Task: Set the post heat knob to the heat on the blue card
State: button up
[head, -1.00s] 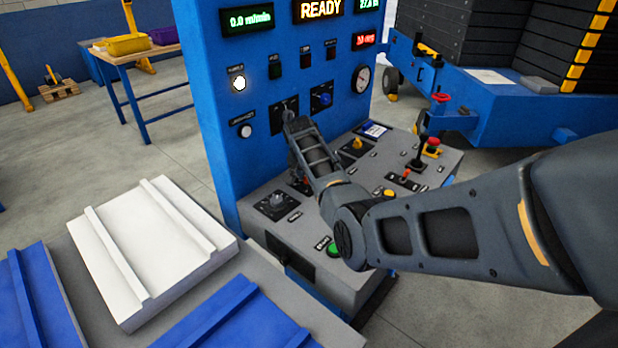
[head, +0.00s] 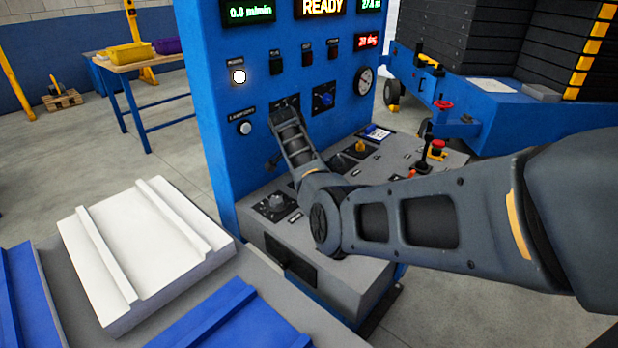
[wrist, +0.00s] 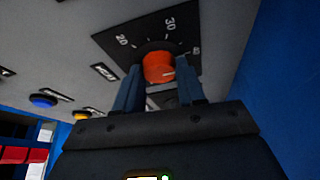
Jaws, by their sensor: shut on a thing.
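An orange-red knob (wrist: 158,67) sits on a black scale plate (wrist: 130,35) marked 20, 30 and, at the right edge, what looks like 40. A short pale mark on the knob's face points to the lower right in the wrist view. My gripper (wrist: 160,72) is shut on this knob, one finger on each side. In the head view my arm hides the knob and the fingers.
The blue upright panel (head: 225,100) stands close behind my wrist. White and blue panels (head: 140,245) lie at the front left.

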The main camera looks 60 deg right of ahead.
dwell(0.3)
jog(key=o, duration=1)
jog(key=shift+r, duration=0.1)
jog(key=v, duration=0.7)
jog(key=shift+a+r, duration=0.2)
jog(key=shift+r, duration=0.05)
